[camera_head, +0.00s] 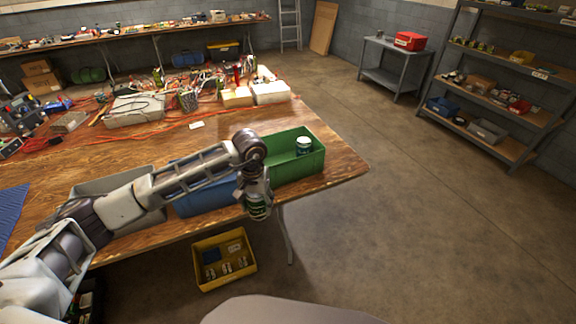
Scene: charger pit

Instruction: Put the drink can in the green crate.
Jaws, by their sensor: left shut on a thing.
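The green crate (283,172) stands on the wooden table near its right corner. A green can-like item with a white top (304,147) stands upright inside the crate at its right end. My left gripper (257,196) points down just in front of the crate, near the table's front edge. It is shut on a dark green drink can (258,211), whose lower part shows below the fingers. The can is outside the crate, and my gripper and wrist hide part of the crate's left end. My right gripper is not in view.
A blue crate (200,200) stands left of the green crate, partly behind my left arm, with a grey crate (90,187) further left. A yellow crate (226,285) with small items sits below the table. Cables and tools clutter the table's back.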

